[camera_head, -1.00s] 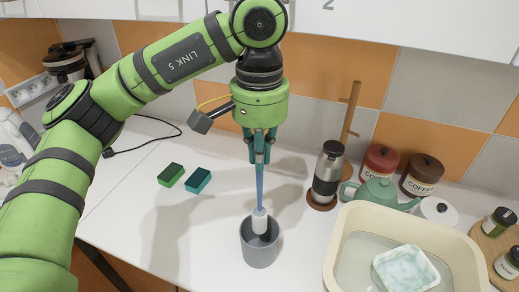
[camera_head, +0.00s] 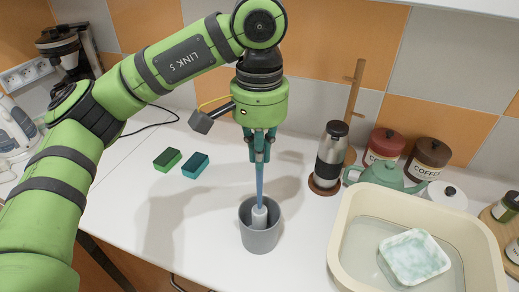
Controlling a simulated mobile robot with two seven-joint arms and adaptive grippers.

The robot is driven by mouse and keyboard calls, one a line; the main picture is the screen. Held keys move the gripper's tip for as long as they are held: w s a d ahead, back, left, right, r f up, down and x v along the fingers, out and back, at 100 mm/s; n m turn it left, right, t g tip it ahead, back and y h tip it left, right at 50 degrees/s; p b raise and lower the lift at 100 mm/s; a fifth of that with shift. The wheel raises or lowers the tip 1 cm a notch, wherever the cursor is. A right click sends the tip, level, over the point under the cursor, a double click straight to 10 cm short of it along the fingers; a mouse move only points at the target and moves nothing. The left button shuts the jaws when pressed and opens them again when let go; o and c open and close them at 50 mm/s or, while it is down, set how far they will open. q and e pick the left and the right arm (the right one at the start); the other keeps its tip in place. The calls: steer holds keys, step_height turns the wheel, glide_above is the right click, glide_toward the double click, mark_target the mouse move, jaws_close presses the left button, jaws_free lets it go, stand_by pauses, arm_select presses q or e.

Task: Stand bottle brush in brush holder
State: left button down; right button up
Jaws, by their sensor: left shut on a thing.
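The bottle brush (camera_head: 260,187) has a thin blue handle and a pale, roughly cylindrical head. My left gripper (camera_head: 259,158) points straight down and is shut on the top of the blue handle. The brush hangs upright, with its head inside the mouth of the grey brush holder (camera_head: 259,240). The holder is a round open cup standing on the white counter. The lower end of the head is hidden by the holder's front wall, so I cannot tell whether it touches the bottom. My right gripper is not in view.
A green sponge (camera_head: 167,160) and a teal sponge (camera_head: 195,165) lie left of the holder. A steel flask (camera_head: 328,160) stands to the right. A cream basin (camera_head: 340,262) with a dish (camera_head: 414,256) is at right.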

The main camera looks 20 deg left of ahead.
arm_select(q)
steer(key=c, duration=1.2)
jaws_free()
steer(key=shift+c, duration=0.2)
step_height(320, 180, up, 12)
steer(key=shift+r, duration=0.1)
